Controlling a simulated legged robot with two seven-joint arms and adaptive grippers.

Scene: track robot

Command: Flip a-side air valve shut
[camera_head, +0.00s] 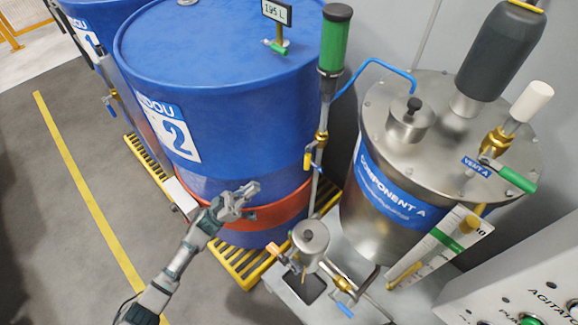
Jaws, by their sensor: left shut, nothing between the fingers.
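Several small valves show, and I cannot read which one is the a-side air valve. An orange handle (273,250) and a blue handle (344,309) are low down by a small metal pot (310,237). A green handle (515,178) is beside the VENT A tag on the steel tank. My left gripper (250,200) is shut and empty in front of the drum's orange lower band, apart from all these handles. My right gripper is out of view.
The blue drum (220,90) marked 2 stands on a yellow grate (238,265). The steel COMPONENT A tank (385,205) is at right, with a control panel (525,295) at lower right. Grey floor (60,230) is clear at left.

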